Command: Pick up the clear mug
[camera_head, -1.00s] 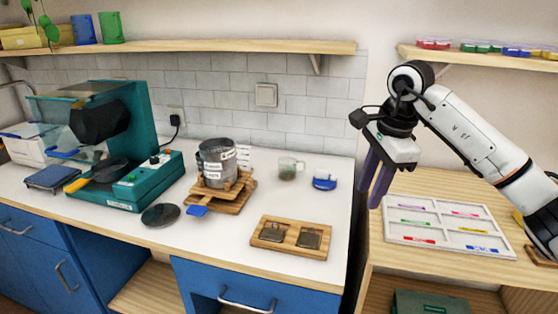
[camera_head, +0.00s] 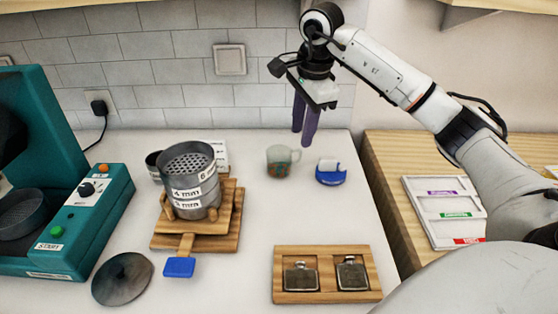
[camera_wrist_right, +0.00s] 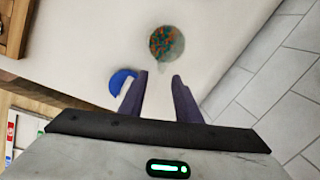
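The clear mug (camera_head: 281,161) stands upright on the white counter near the tiled wall, with something greenish and orange inside. In the right wrist view the mug (camera_wrist_right: 166,44) is seen from above, beyond the fingertips, its handle side facing my gripper. My right gripper (camera_head: 303,140) is open, its two purple fingers pointing down above the back of the counter, to the right of the mug. In the right wrist view the open fingers (camera_wrist_right: 160,75) hold nothing. My left gripper is not in view.
A sieve stack (camera_head: 191,182) on a wooden stand is to the left. A wooden tray (camera_head: 326,295) with two metal flasks lies in front. Counter between them is clear.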

